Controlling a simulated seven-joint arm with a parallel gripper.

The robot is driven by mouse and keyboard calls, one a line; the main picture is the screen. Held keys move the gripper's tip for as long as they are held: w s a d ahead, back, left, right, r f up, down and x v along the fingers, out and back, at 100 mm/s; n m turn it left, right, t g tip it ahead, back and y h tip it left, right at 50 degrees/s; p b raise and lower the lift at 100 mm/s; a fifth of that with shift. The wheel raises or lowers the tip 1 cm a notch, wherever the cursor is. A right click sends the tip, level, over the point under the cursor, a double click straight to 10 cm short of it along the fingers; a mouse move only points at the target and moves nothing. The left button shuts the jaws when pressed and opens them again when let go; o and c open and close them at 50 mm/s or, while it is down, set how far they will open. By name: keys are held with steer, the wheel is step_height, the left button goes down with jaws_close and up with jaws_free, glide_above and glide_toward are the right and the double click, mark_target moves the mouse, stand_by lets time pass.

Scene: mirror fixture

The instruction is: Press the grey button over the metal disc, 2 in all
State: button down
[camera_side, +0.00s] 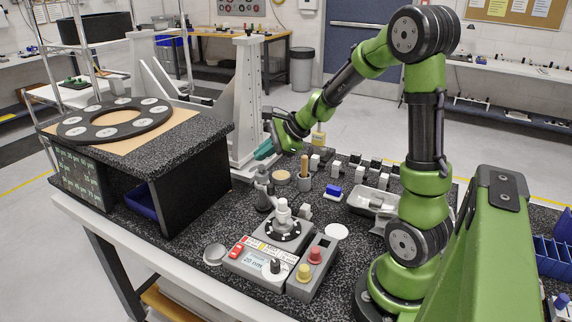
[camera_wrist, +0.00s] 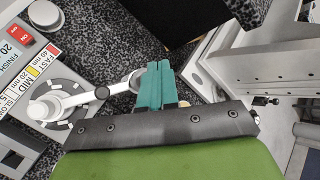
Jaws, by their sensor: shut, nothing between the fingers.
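My gripper (camera_side: 264,150) is raised behind the control box, beside the white upright frame. Its teal fingers (camera_wrist: 153,80) are together and empty in the wrist view. A pale grey knob (camera_side: 283,210) stands over a round metal disc with a dark, marked rim (camera_side: 283,230) on the control box. In the wrist view the metal disc (camera_wrist: 72,92) lies left of the fingers, with a pale grey arm-like part over it. My fingertips are apart from the knob in the side view. Which grey part is the button is hard to tell.
The control box has a red switch (camera_side: 237,251) and a black knob (camera_side: 274,265). Beside it are red (camera_side: 315,255) and yellow (camera_side: 304,272) buttons. A flat grey disc (camera_side: 214,254) lies left of the box. A small grey stand (camera_side: 262,188) rises below my gripper.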

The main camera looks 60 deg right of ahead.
mark_target(264, 166)
steer(key=shift+f, duration=0.15)
stand_by(0.3)
steer(key=shift+f, duration=0.3)
steer(key=shift+f, duration=0.55)
stand_by(0.6)
stand_by(0.3)
steer(key=shift+r, duration=1)
steer(key=shift+r, duration=0.1)
steer(key=shift+r, duration=2.4)
stand_by(0.4)
